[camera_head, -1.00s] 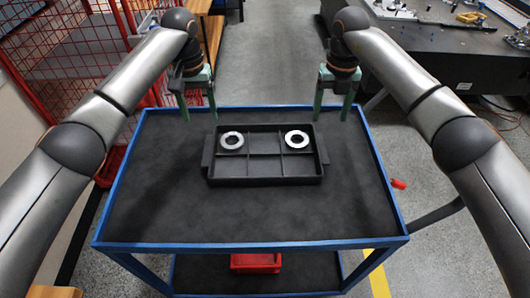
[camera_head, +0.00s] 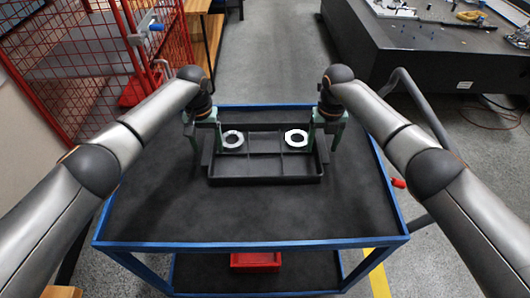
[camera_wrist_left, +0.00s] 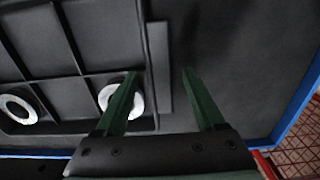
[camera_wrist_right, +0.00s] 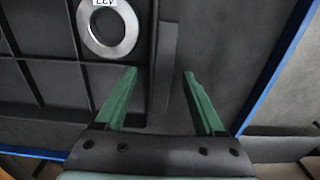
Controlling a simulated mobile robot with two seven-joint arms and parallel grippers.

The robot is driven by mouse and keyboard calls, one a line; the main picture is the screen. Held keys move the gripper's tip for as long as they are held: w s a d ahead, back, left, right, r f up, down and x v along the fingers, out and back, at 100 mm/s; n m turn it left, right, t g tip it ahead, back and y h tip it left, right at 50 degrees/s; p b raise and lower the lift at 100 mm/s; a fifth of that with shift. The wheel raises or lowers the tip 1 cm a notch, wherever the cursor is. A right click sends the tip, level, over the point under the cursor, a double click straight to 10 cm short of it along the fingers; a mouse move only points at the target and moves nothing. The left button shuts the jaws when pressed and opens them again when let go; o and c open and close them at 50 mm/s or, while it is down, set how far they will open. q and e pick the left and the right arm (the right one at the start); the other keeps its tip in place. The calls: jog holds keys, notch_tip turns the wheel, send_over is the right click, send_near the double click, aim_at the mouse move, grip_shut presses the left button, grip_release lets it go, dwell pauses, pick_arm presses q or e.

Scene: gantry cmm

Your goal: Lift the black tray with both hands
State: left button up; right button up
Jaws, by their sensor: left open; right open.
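The black tray (camera_head: 262,179) lies flat on the dark top of a blue-framed cart. It has divided compartments and a handle ledge on each short side. Two metal rings sit in its back compartments, the left ring (camera_head: 232,139) and the right ring (camera_head: 296,138). My left gripper (camera_head: 207,150) is open at the tray's left end; in the left wrist view its fingers (camera_wrist_left: 160,75) point toward either side of the left handle (camera_wrist_left: 160,65). My right gripper (camera_head: 323,148) is open at the right end; its fingers (camera_wrist_right: 160,72) point toward either side of the right handle (camera_wrist_right: 165,65). I cannot tell contact.
The cart top (camera_head: 150,215) is clear around the tray. A red bin (camera_head: 255,262) is on the lower shelf. A red mesh fence (camera_head: 75,60) stands at the left, and a dark table (camera_head: 420,40) with small parts is at the back right.

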pick_arm(q)
grip_shut()
pick_arm(e)
grip_shut()
pick_arm(q)
jog(key=shift+w+r, duration=0.1)
jog(key=shift+r, duration=0.05)
pick_arm(e)
jog(key=shift+w+r, duration=0.1)
jog(key=shift+r, duration=0.05)
dwell(0.9)
